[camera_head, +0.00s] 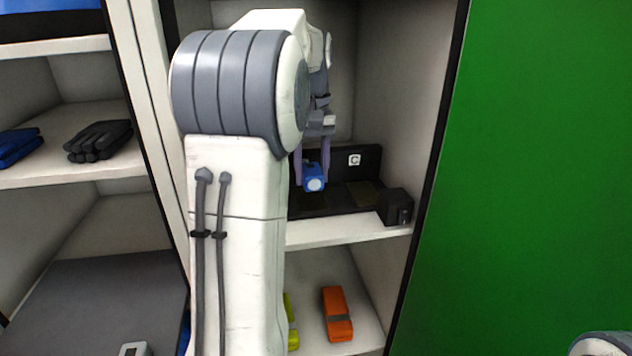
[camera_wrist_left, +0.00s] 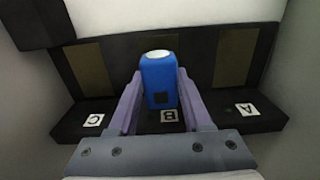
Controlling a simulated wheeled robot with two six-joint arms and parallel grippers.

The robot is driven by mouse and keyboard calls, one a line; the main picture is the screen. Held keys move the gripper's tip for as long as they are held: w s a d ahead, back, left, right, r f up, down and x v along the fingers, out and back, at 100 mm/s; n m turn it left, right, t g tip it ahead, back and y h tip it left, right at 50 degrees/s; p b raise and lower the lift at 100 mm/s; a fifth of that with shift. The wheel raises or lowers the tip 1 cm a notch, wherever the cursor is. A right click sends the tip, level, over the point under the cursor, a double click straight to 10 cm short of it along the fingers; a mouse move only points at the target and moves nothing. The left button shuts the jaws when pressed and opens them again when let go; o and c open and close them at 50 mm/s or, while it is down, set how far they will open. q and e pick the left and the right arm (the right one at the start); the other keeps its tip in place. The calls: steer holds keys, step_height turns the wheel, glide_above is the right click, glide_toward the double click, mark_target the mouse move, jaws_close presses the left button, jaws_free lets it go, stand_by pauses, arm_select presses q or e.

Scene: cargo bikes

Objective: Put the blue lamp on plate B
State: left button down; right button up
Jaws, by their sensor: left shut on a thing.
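The blue lamp (camera_head: 313,178) has a pale round lens and is held between the fingers of my left gripper (camera_head: 312,170), inside the middle shelf bay. In the left wrist view the blue lamp (camera_wrist_left: 158,85) sits between the two purple fingers, in line with the B label (camera_wrist_left: 169,116). It hides most of plate B, so I cannot tell whether it touches it. Olive plates by the C label (camera_wrist_left: 93,121) and the A label (camera_wrist_left: 247,109) show bare on either side. In the head view my arm covers the left part of the black rack (camera_head: 362,160). My right gripper is out of view.
A small black box (camera_head: 395,207) stands at the right front of the rack's shelf. Below lie an orange item (camera_head: 337,314) and a yellow item (camera_head: 291,322). Black gloves (camera_head: 98,141) lie on the left shelf. A green panel (camera_head: 540,170) closes off the right.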

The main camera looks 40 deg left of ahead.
mark_target(311, 185)
arm_select(q)
steer(key=shift+w+a, duration=0.25)
steer(key=shift+a, duration=0.05)
step_height(311, 185, down, 3)
steer(key=shift+b, duration=0.6)
steer(key=shift+f, duration=0.25)
steer(key=shift+f, duration=0.15)
steer(key=shift+c, duration=1.7)
jaws_free()
